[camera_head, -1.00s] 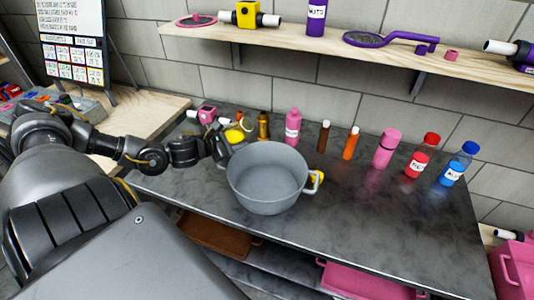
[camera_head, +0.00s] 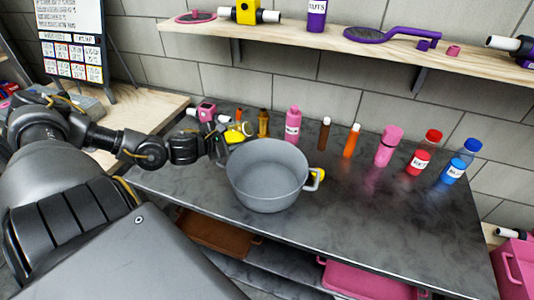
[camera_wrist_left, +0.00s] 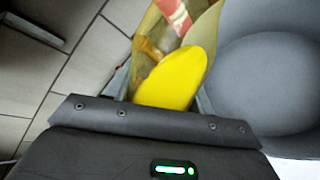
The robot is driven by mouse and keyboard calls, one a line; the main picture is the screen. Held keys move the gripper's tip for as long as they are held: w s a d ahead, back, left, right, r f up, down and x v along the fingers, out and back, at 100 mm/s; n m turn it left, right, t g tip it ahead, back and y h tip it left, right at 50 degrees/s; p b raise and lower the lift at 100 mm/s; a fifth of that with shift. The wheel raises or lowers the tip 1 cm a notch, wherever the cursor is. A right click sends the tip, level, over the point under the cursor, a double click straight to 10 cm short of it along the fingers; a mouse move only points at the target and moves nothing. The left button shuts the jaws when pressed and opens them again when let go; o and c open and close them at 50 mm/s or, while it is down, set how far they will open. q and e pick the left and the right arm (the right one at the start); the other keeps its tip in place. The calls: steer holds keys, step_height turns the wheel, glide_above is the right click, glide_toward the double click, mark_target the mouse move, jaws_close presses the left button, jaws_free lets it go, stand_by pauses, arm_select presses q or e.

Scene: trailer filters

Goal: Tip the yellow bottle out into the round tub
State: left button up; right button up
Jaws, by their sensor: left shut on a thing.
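The yellow bottle (camera_head: 236,134) is at the back left of the round grey tub (camera_head: 268,176), near its rim. My left gripper (camera_head: 221,146) is shut on it, partly hidden by my wrist. In the left wrist view the bottle (camera_wrist_left: 174,80) shows as a solid yellow face between the fingers, with a see-through yellowish part beyond it. The tub (camera_wrist_left: 265,80) fills the right of that view, close beside the bottle. The tub's visible inside looks plain grey. My right gripper is not in view.
A brown bottle (camera_head: 263,123), a pink bottle (camera_head: 292,124) and several other bottles line the back of the dark worktop (camera_head: 350,210). A pink device (camera_head: 207,111) stands behind my gripper. A shelf (camera_head: 340,40) runs above.

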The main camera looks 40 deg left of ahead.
arm_select(q)
steer(key=shift+a+f+m+y+b, duration=0.3)
steer(key=shift+f+m+b, duration=0.2)
steer(key=shift+f+b, duration=0.2)
stand_by(0.3)
steer(key=shift+s+a+r+m+g+y, duration=0.1)
steer(key=shift+a+m+g+y, duration=0.15)
steer(key=shift+m+g+y, duration=0.25)
stand_by(0.6)
steer(key=shift+d+b, duration=0.2)
steer(key=shift+b, duration=0.25)
steer(key=shift+d+m+y+b, duration=0.3)
steer(key=shift+d+m+b, duration=0.25)
steer(key=shift+b, duration=0.45)
steer(key=shift+a+r+m+g+y+b, duration=0.15)
steer(key=shift+m+g+y+b, duration=0.2)
steer(key=shift+m+b, duration=0.25)
stand_by(1.7)
steer(key=shift+w+m+y, duration=0.2)
steer(key=shift+m+y, duration=0.15)
steer(key=shift+y, duration=0.2)
stand_by(1.6)
